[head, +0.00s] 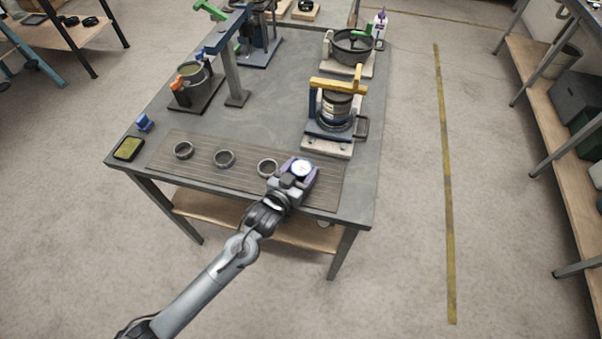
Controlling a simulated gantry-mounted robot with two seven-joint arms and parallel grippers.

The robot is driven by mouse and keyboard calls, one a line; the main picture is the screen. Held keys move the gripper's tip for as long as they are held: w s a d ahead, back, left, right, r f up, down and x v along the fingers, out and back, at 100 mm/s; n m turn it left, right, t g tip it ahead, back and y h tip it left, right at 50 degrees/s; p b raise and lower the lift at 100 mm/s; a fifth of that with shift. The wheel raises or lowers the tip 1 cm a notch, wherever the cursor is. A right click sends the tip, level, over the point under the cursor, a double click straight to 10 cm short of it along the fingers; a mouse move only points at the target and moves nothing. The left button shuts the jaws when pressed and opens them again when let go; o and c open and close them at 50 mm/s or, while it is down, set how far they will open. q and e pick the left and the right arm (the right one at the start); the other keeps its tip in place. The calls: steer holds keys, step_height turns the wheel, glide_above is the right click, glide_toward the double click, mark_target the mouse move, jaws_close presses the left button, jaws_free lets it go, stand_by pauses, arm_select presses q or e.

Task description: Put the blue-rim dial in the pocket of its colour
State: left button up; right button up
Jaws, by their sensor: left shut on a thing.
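The dial (302,168) has a round white face, and its rim looks blue. My left gripper (300,173) is shut on it at the right part of a grey slatted mat (205,172). Whether the dial touches anything below it cannot be told. Dark ring-shaped pockets stand in a row on the mat: one at the left (183,150), one in the middle (224,158), and one just left of my gripper (267,168). Their colours are too small to tell. A purple part (311,180) shows beside the dial. My right gripper is out of view.
A lever press with a yellow handle (338,86) stands close behind the dial. A pot (352,46), a blue-grey frame (232,70) and an orange-handled pot (193,75) stand farther back. A green-topped sponge-like block (128,148) lies at the left corner.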

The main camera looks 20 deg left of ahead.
arm_select(q)
steer(key=shift+f, duration=0.75)
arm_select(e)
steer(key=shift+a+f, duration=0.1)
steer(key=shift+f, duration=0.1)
arm_select(q)
steer(key=shift+f, duration=0.1)
steer(key=o, duration=1.1)
steer(key=shift+s, duration=0.25)
steer(key=s+a+r+p, duration=0.1)
steer(key=s+r, duration=0.1)
steer(key=s, duration=0.9)
steer(key=shift+s+p, duration=0.2)
steer(key=shift+p, duration=0.1)
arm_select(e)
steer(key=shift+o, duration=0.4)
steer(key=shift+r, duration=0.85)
